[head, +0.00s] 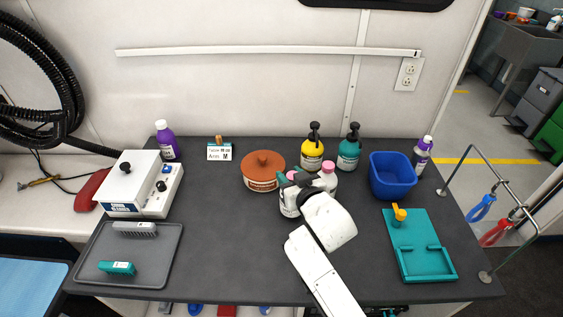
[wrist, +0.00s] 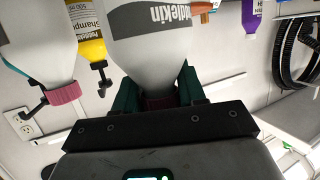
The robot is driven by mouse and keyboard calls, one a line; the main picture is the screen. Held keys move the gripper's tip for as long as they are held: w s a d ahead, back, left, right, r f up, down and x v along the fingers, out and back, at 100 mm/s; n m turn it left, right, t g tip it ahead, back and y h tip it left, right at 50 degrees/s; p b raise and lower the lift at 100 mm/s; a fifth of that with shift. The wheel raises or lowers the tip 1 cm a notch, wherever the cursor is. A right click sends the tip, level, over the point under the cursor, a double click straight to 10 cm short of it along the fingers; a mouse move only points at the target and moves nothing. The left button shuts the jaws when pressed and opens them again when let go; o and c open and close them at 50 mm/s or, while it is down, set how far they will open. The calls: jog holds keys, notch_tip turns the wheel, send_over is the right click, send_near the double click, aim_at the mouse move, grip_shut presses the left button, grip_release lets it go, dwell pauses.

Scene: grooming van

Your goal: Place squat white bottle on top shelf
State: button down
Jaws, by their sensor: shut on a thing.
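The squat white bottle (head: 289,204) with a dark label is under my gripper (head: 293,179), right of the middle of the dark table in the head view. In the wrist view the bottle (wrist: 160,45) shows large and upside down. My gripper's green fingers (wrist: 160,92) are shut on its pinkish neck from both sides. The cap is mostly hidden by the gripper. I cannot tell whether its base touches the table. A second white bottle with a pink cap (head: 329,170) stands close behind and to the right. No top shelf can be made out.
A brown lidded pot (head: 263,178) is close to the left. Yellow (head: 312,154) and teal (head: 349,153) pump bottles stand behind. A blue tub (head: 392,178) and teal tray (head: 420,235) are at the right. A grey tray (head: 160,262) is front left.

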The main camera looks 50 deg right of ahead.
jog(key=p+x, duration=0.1)
jog(key=x, duration=0.5)
jog(key=shift+w+r, duration=0.2)
jog(key=shift+d, duration=0.1)
jog(key=shift+f, duration=0.15)
jog(key=c, duration=0.7)
grip_release()
jog(key=shift+o, duration=0.2)
